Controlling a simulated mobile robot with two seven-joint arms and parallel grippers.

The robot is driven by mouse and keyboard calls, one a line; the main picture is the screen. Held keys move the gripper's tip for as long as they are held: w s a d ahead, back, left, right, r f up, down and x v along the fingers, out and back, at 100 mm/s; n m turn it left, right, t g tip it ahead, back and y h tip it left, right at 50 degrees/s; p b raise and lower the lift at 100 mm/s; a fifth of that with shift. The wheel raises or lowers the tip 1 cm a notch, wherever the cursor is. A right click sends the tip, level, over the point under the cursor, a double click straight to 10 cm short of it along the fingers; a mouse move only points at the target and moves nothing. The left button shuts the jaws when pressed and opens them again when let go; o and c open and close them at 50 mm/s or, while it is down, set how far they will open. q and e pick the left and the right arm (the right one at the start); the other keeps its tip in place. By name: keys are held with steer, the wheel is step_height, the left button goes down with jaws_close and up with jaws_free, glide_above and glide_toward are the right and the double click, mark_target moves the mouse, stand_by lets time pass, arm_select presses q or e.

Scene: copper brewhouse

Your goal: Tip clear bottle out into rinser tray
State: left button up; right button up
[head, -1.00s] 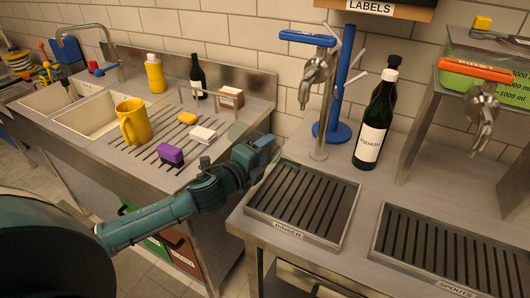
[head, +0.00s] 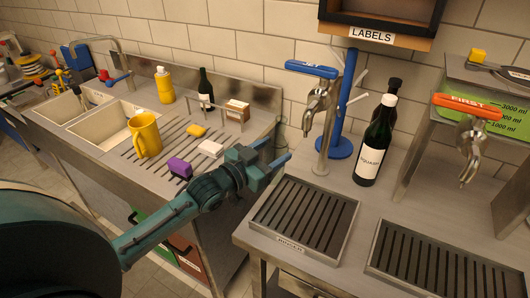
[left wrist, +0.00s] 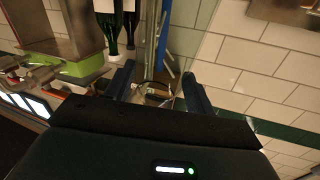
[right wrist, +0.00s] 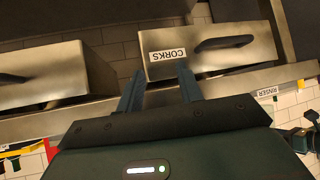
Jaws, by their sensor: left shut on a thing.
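My left gripper (head: 281,155) is shut on the clear bottle, just beyond the back left corner of the rinser tray (head: 258,224). The bottle is see-through and faint in the head view (head: 281,131), where it shows above the fingers; its exact tilt is hard to tell. In the left wrist view the clear bottle (left wrist: 155,90) sits between the two fingers. The rinser tray is a dark slatted tray in a metal frame, with nothing seen on it. My right gripper (right wrist: 160,88) is open and empty, in front of a drawer labelled CORKS (right wrist: 220,48).
The rinser tap with a blue handle (head: 312,70) stands behind the tray. A dark squash bottle (head: 374,145) stands to its right, near the spouts tray (head: 440,262). A yellow mug (head: 146,135), purple block (head: 180,167) and sponges are on the left drainer.

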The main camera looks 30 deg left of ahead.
arm_select(q)
steer(key=shift+d+n, duration=0.4)
steer(key=shift+n, duration=0.3)
steer(key=shift+a, duration=0.15)
steer(key=a+r, duration=0.4)
steer(key=a, duration=0.1)
steer(key=shift+w+a, duration=0.4)
steer(key=shift+w, duration=0.05)
steer(key=s+d+f, duration=0.4)
steer(key=s+d, duration=0.2)
steer(key=d, duration=0.2)
steer(key=s+d+n+t+y, duration=0.1)
steer(key=s+d+n+y, duration=0.1)
steer(key=s+y, duration=0.3)
steer(key=shift+s+d+r+n+y, duration=0.25)
steer(key=shift+s+n, duration=0.55)
steer(key=shift+s, duration=1.4)
